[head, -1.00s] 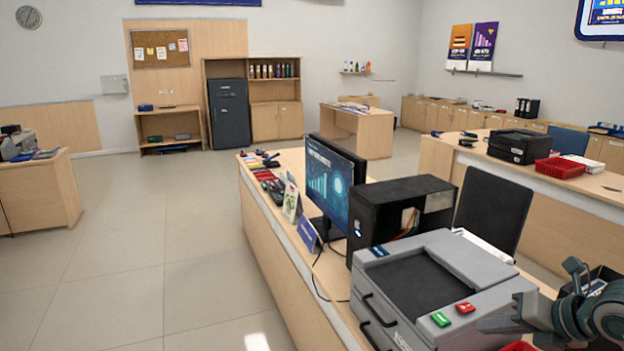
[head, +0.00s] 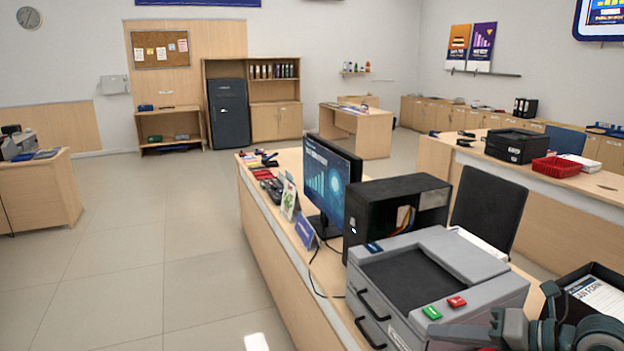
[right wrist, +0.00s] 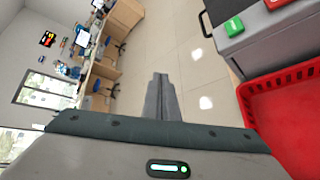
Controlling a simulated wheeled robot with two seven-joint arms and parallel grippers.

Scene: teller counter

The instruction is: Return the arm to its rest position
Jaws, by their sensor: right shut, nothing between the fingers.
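My right arm comes into the head view at the lower right corner. My right gripper (head: 465,335) is low there, in front of the grey machine with the green and red buttons. In the right wrist view its two fingers (right wrist: 161,98) are together with nothing between them, over the floor. My left gripper and left arm do not show in either view.
The grey machine (head: 478,262) stands on the counter beside a black computer case (head: 395,205) and a monitor (head: 328,185). A black tray with a paper form (head: 597,298) is at the right. A red basket (right wrist: 292,110) is close beside my right gripper. Open floor (head: 120,250) lies left.

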